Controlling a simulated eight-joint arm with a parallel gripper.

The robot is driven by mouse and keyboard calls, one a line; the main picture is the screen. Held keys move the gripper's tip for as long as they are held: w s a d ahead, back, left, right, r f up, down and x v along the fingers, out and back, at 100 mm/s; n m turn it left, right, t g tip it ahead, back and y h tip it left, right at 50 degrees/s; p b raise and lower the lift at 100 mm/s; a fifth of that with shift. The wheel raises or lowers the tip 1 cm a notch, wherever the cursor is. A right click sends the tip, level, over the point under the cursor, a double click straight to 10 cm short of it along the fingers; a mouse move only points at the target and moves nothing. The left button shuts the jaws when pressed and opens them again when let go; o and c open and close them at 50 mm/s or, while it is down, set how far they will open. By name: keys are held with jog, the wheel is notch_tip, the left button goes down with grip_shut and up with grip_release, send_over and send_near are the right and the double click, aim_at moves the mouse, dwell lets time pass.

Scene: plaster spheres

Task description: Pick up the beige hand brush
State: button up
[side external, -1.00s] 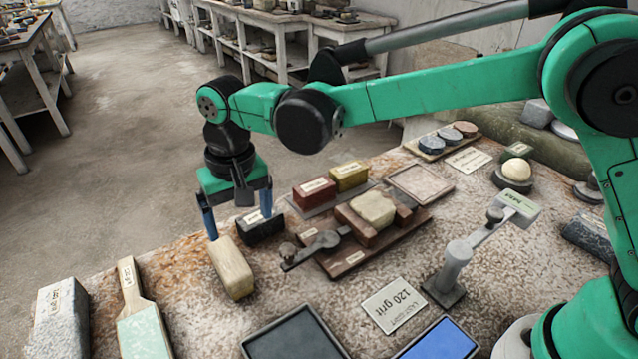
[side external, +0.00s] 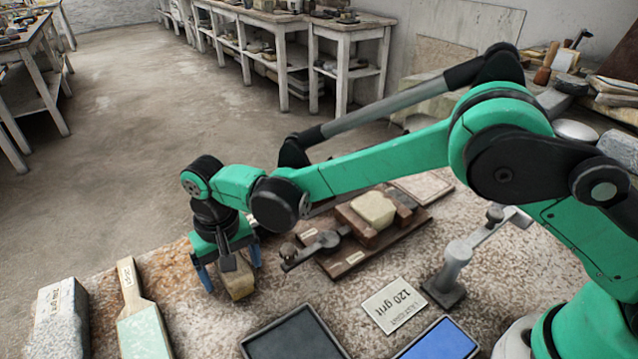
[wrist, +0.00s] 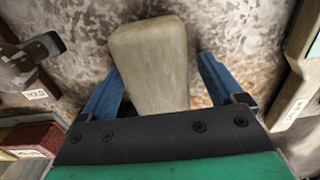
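The beige hand brush (side external: 238,284) looks like a plain, block-shaped piece with rounded edges and lies on the speckled stone table. My gripper (side external: 232,276) is low over it, with one blue finger on each side. In the wrist view the brush (wrist: 150,62) lies between the two spread fingers of my gripper (wrist: 161,64). A gap shows beside the right finger; the left finger is close to the brush, and I cannot tell whether they touch. Part of the brush is hidden under the gripper body.
A green-faced paddle (side external: 143,325) and a grey block (side external: 60,318) lie to the left. A brown wooden jig (side external: 345,262) with a dark clamp stands close on the right. Dark (side external: 293,338) and blue (side external: 438,341) trays lie in front.

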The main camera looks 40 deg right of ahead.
grip_shut()
jog(key=shift+r, duration=0.1)
notch_tip(320, 180, up, 20)
dwell(0.5)
jog(key=c, duration=0.8)
grip_release()
jog(key=shift+c, duration=1.4)
